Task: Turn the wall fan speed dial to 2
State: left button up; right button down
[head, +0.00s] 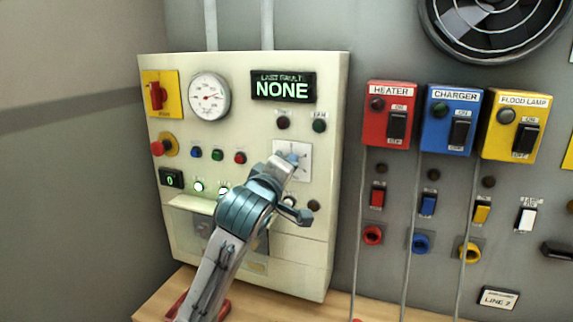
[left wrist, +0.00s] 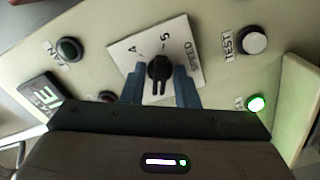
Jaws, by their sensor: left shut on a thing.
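In the head view the plate (head: 304,150) sits on the right part of the cream control panel, and my left gripper hides most of the knob. My left gripper (head: 291,161) reaches up to the plate from below. In the left wrist view its blue fingers (left wrist: 160,84) stand on both sides of the knob, shut on it. Other numbers are hidden, and I cannot tell which one the knob points to. My right gripper is not in view.
The wall fan (head: 495,25) is at the top right. The cream panel (head: 240,80) carries a gauge (head: 209,97), a NONE display (head: 283,87) and several buttons. Heater (head: 390,115), charger (head: 451,119) and flood lamp (head: 514,126) boxes hang to the right. A wooden table (head: 285,308) lies below.

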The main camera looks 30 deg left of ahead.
pick_arm(q)
jog(key=shift+f+m, duration=0.1)
jog(key=shift+m, duration=0.3)
jog(key=o, duration=0.7)
jog(key=shift+w, duration=0.1)
